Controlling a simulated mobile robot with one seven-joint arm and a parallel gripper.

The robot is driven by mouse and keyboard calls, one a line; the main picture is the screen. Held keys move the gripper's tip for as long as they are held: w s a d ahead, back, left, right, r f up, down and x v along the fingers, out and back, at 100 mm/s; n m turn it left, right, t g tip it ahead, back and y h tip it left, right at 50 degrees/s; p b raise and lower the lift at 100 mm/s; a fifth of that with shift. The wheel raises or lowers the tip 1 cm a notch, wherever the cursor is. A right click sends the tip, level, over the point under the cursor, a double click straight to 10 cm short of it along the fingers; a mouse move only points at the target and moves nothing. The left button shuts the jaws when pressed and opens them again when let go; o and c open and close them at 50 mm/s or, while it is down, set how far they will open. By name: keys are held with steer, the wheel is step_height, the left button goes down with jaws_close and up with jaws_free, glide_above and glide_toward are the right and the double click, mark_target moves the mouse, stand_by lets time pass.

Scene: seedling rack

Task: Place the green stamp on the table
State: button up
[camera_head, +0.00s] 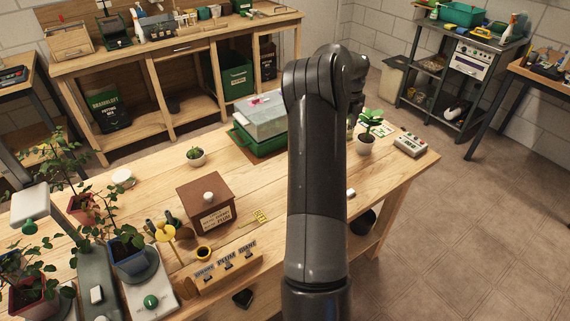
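The wooden table (262,190) runs across the middle of the view. I cannot make out a green stamp for certain; my arm covers part of the table. My gripper (353,112) is mostly hidden behind my raised arm, over the table's far right part. Its fingers are too small and covered to tell whether they are open or hold anything. A wooden block (222,270) with several small labelled pieces stands near the table's front edge.
A brown box (206,203) with a white knob, a yellow tag (259,217) and a small potted plant (195,156) stand left of my arm. A green crate (240,137) is at the back. A leafy pot (366,143) and a device (410,146) stand right. Bare wood lies between them.

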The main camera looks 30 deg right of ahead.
steer(key=s+a+r+n+t, duration=0.1)
steer(key=a+r+n, duration=0.7)
steer(key=a, duration=0.6)
steer(key=s+a+r+n+t, duration=0.2)
steer(key=a+r+n, duration=0.6)
steer(key=a, duration=0.6)
steer(key=s+a+n+t, duration=0.2)
steer(key=s+a+n, duration=1.6)
steer(key=a, duration=0.4)
steer(key=shift+s+n+t, duration=0.3)
steer(key=shift+s, duration=0.6)
